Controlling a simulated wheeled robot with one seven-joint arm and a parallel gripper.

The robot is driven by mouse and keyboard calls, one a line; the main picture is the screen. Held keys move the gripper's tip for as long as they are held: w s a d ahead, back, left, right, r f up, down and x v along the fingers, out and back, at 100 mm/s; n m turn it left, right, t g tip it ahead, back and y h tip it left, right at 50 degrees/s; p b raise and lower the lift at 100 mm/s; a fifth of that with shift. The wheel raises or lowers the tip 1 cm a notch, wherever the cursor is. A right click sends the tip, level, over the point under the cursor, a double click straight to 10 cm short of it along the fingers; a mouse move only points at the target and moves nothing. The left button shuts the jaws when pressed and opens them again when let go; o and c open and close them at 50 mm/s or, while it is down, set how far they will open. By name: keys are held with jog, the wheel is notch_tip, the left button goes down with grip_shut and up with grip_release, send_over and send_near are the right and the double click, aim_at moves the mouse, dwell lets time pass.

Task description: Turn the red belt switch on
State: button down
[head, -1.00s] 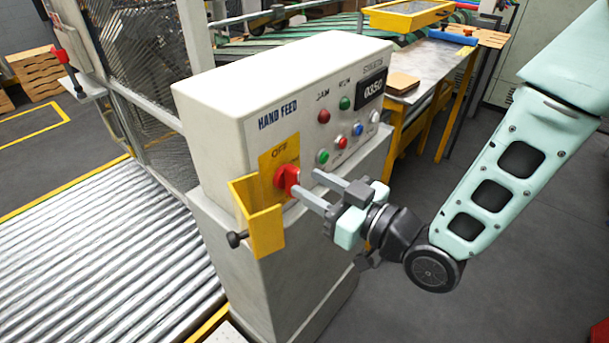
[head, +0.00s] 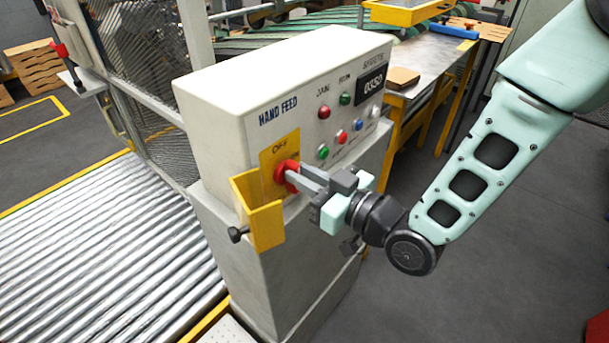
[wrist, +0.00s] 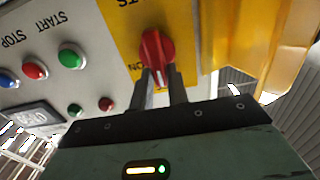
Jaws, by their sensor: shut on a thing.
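The red belt switch (head: 284,172) is a rotary knob on a yellow plate at the left of the control box face. The plate reads OFF above the knob in the head view. In the wrist view the red knob (wrist: 157,47) stands at the top middle, its ridge nearly in line with my fingers. My gripper (head: 301,180) is shut on the knob, coming from the right, with a finger on each side of its ridge. The fingers (wrist: 162,76) hide part of the lettering below the knob.
A yellow open bracket (head: 262,215) with a black knob juts out just below and left of the switch. Green, red and blue buttons (head: 341,137) sit to the right on the white control box (head: 230,100). A roller conveyor (head: 110,250) lies at left.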

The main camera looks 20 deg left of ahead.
jog(key=shift+w+d+f+m+b, duration=0.1)
jog(key=shift+w+f+m+b, duration=0.5)
jog(key=shift+m, duration=2.35)
jog(key=shift+s+d+r+m+b, duration=0.15)
jog(key=shift+m+b, duration=0.9)
jog(key=shift+m, duration=1.95)
jog(key=shift+w+d+f+m+b, duration=0.1)
jog(key=shift+w+f+m+b, duration=0.55)
jog(key=shift+m, duration=2.3)
jog(key=shift+s+r, duration=0.2)
jog(key=shift+s, duration=0.1)
jog(key=c, duration=1.4)
grip_release()
jog(key=shift+o, duration=0.2)
